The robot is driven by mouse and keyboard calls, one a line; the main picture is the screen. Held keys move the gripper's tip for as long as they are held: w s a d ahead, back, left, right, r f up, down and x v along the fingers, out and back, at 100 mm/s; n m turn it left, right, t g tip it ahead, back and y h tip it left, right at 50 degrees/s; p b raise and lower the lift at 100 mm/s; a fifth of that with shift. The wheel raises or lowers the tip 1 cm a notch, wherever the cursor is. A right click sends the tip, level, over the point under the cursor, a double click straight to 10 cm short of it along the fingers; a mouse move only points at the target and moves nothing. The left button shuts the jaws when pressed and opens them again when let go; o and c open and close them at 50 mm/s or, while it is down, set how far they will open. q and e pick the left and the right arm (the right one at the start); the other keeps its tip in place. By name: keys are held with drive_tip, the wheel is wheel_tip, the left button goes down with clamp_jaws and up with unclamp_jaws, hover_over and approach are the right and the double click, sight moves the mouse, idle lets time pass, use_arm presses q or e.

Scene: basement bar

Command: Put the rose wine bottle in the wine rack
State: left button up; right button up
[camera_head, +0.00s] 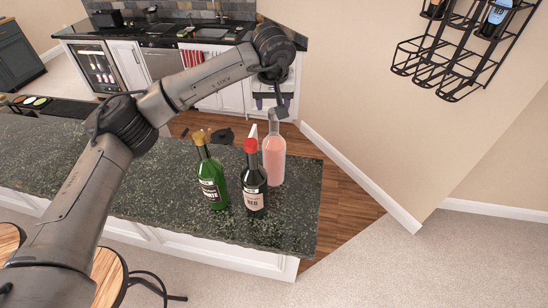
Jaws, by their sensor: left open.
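The rose wine bottle (274,160), clear with pink wine, stands upright near the right end of the dark counter (290,222). My left gripper (276,112) is at the top of its neck and is open. The fingers partly cover the bottle's top, and I cannot tell whether they touch it. The black wire wine rack (427,70) hangs on the wall at the upper right, well away from the gripper. Bottles sit in its upper part, and its lower front part looks empty. My right gripper is not in view.
A dark bottle with a red cap (254,185) stands just left of the rose bottle, and a green bottle (210,180) stands further left. Stools (108,275) are at the lower left. The space between counter and rack is clear.

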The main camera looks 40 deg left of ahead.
sight(274, 118)
use_arm(q)
drive_tip(key=shift+x, duration=0.8)
drive_tip(key=p+x, duration=0.1)
drive_tip(key=x, duration=0.2)
drive_tip(key=shift+d+f+p, duration=0.1)
drive_tip(key=shift+f+p, duration=0.3)
drive_tip(key=shift+w+f, duration=0.15)
drive_tip(key=shift+f, duration=0.6)
drive_tip(key=shift+c, duration=0.4)
clamp_jaws()
drive_tip(key=shift+r, duration=0.15)
